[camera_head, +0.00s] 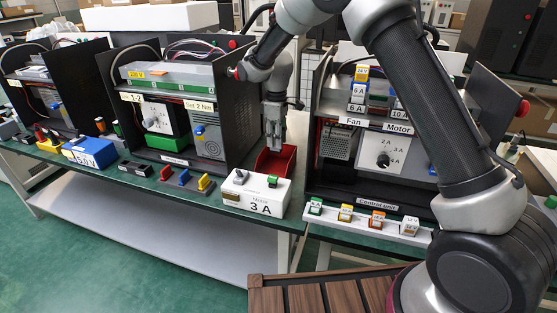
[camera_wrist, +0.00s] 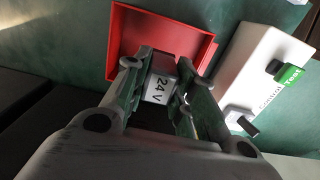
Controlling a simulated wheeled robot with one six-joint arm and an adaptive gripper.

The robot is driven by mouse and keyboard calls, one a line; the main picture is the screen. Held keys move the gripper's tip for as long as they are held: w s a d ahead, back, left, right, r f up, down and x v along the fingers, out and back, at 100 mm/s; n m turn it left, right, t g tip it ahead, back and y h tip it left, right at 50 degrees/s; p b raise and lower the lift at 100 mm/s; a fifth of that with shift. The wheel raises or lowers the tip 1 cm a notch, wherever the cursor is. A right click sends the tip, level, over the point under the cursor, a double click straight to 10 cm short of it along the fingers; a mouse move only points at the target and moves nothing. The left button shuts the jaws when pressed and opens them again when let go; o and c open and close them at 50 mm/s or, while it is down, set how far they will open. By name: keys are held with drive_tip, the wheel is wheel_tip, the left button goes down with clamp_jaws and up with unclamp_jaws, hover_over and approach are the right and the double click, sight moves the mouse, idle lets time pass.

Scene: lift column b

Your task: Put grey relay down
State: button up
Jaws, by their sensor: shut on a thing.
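A grey relay (camera_wrist: 160,88) with a white "24 V" label sits between the fingers of my gripper (camera_wrist: 162,78) in the wrist view. The fingers are shut on its two sides. In the head view my gripper (camera_head: 273,140) points down at the red tray (camera_head: 288,172); the relay is too small to make out there. In the wrist view the red tray (camera_wrist: 125,30) lies behind the relay, open towards the camera and empty where it shows. I cannot tell whether the relay touches its floor.
Several coloured relays line the bench's front edge. The green bench top (camera_head: 130,160) has little free room.

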wheel_tip(320, 180, down, 7)
drive_tip(key=shift+f, duration=0.2)
drive_tip(key=shift+f, duration=0.1)
drive_tip(key=o, duration=1)
wheel_tip(320, 180, up, 12)
drive_tip(key=shift+r, duration=0.1)
drive_tip(key=shift+s, duration=0.1)
